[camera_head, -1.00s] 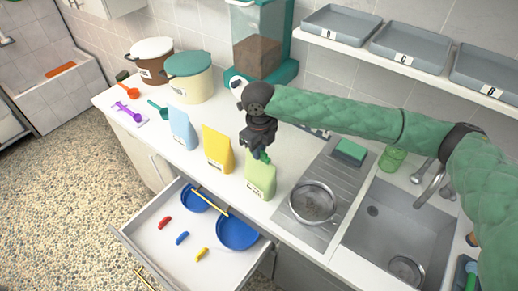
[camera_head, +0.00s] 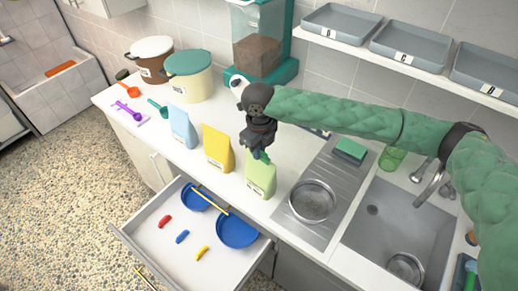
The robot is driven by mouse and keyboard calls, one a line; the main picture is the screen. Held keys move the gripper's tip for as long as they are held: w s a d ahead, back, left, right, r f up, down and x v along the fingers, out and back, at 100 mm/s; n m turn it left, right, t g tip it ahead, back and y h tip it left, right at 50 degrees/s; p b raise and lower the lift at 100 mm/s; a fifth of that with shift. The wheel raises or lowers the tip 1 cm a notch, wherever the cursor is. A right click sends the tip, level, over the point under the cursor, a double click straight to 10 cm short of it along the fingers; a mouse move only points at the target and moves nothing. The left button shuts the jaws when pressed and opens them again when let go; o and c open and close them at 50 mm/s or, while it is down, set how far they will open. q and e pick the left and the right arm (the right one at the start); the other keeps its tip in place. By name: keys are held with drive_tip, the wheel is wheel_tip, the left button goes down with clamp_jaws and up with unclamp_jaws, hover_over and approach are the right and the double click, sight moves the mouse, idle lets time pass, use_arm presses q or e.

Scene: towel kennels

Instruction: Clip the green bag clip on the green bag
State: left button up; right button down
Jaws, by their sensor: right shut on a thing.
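The light green bag (camera_head: 261,178) stands upright on the white counter, at the right end of a row of bags. My right gripper (camera_head: 258,150) is directly above its top edge, pointing down. It is shut on the green bag clip (camera_head: 262,157), a small dark green piece showing at the fingertips. The clip is at the bag's top edge; I cannot tell whether it is around the edge or only touching it. My left gripper is not in view.
A yellow bag (camera_head: 218,148) and a blue bag (camera_head: 182,128) stand to the left. An open drawer (camera_head: 150,229) below holds red, blue and yellow clips and blue bowls. A steel bowl (camera_head: 312,201) and sink (camera_head: 390,225) are to the right.

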idle(0.3)
drive_tip(key=c, duration=0.9)
unclamp_jaws()
drive_tip(key=shift+r+p, duration=1.55)
drive_tip(key=shift+r, duration=0.95)
